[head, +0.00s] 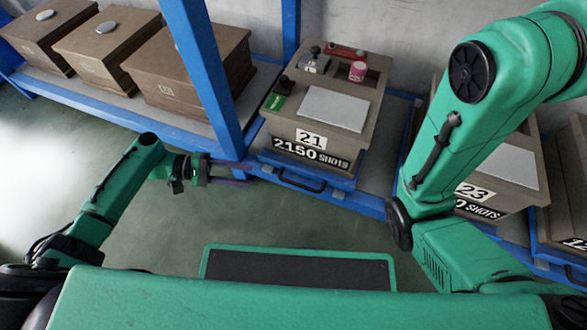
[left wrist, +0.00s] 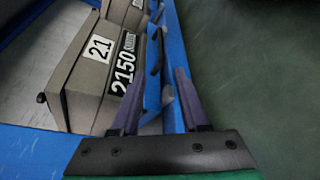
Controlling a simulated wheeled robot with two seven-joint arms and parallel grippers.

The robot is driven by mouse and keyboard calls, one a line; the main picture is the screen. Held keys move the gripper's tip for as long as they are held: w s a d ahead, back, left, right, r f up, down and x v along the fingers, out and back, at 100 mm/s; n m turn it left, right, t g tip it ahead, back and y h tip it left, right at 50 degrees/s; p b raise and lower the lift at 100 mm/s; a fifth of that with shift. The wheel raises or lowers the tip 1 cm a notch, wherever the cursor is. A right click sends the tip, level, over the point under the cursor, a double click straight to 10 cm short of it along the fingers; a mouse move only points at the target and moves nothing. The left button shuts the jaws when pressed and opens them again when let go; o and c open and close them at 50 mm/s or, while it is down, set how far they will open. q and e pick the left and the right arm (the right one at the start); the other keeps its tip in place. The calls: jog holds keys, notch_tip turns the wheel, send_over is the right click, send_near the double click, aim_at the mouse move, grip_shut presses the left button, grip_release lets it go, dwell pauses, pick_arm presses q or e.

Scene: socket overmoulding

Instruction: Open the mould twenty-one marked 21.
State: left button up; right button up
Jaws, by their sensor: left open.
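The mould 21 (head: 370,97) is a grey-brown box on the blue shelf in the head view, with labels "21" and "2150 SHOTS" on its front. I cannot see an open gap in it. A black handle (head: 301,181) is on the blue tray front below it. My left gripper (head: 247,174) is open and empty, left of and in front of the mould, near the shelf edge. In the left wrist view the mould (left wrist: 75,82) lies to the left, and the purple fingers (left wrist: 162,58) point along the blue front towards a dark handle. My right gripper is out of view.
A green lever (head: 276,102), a pale plate (head: 333,107), a red bar (head: 347,51) and a pink cup-like thing (head: 357,71) are on the mould's top. Blue post (head: 205,65) stands left of it. Mould 23 (head: 510,162) stands right, partly behind my right arm. Several brown boxes (head: 190,70) stand left.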

aim_at(291, 182)
pick_arm(q)
jog(key=b+x, duration=0.1)
jog(key=x, duration=0.3)
jog(key=b+x, duration=0.2)
jog(key=x, duration=0.3)
jog(key=b+x, duration=0.1)
jog(key=x, duration=0.3)
jog(key=shift+s+d+f+b, duration=0.2)
jog(key=shift+s+b, duration=0.1)
jog(key=shift+b, duration=0.1)
jog(key=shift+d, duration=0.25)
grip_shut()
